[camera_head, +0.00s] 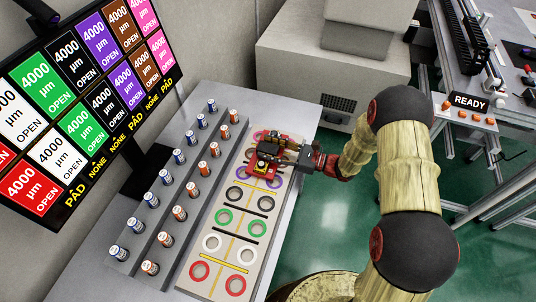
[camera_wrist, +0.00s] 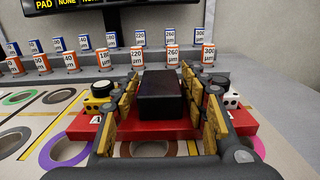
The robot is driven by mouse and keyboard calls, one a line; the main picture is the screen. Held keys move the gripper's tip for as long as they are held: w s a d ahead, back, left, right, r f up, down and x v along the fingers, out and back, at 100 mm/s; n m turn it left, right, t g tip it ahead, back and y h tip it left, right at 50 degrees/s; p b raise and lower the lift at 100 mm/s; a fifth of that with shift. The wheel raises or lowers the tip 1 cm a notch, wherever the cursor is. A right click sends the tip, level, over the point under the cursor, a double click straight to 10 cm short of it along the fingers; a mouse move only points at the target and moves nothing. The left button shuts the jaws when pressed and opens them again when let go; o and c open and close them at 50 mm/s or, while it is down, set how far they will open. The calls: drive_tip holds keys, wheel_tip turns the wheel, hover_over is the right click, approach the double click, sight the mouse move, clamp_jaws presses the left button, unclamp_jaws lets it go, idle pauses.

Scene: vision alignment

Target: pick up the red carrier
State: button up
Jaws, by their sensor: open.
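The red carrier (camera_head: 262,167) rests on the light board of coloured rings, near the board's far end. My gripper (camera_head: 284,152) reaches in from the right over the carrier. In the wrist view, my gripper (camera_wrist: 160,98) is open, with one finger on each side of the black block. The fingers hide parts of the base, and contact with the block cannot be told.
Rows of small labelled cylinders (camera_head: 165,239) stand on the grey step left of the board. A monitor (camera_head: 85,95) with coloured panels stands behind them. The board's nearer rings (camera_head: 232,285) are uncovered. A machine bench (camera_head: 480,60) stands at the upper right.

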drive_tip(key=shift+a, duration=0.15)
drive_tip(key=shift+c, duration=1.2)
drive_tip(key=shift+r, duration=0.1)
clamp_jaws()
